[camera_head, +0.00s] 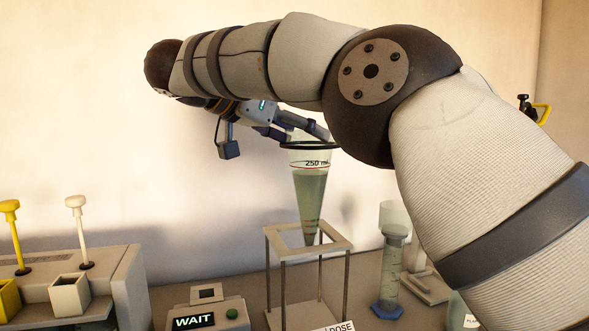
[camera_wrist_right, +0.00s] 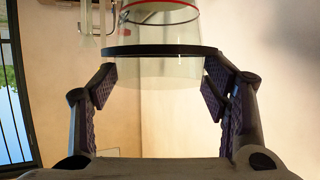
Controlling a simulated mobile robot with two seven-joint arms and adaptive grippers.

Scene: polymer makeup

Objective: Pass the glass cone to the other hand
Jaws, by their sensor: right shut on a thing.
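The glass cone (camera_head: 310,195) is clear and tapered, with a dark ring near its top, a "250" mark and greenish-grey contents. It is upright, tip down. My right gripper (camera_head: 297,132) is shut on its upper part, reaching in from above; my right arm hides part of the hold. In the right wrist view the two fingers (camera_wrist_right: 157,88) stand on either side of the cone's clear wall (camera_wrist_right: 160,30), close to the dark ring. The cone's tip overlaps the square top of a stand (camera_head: 343,240); I cannot tell if it touches. My left gripper is not in view.
A grey box with a "WAIT" display (camera_head: 205,318) stands left of the stand. A graduated cylinder with a blue base (camera_head: 393,262) stands right of it. Yellow and white plungers (camera_head: 78,225) rise from a grey unit at far left. My right arm covers the right side.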

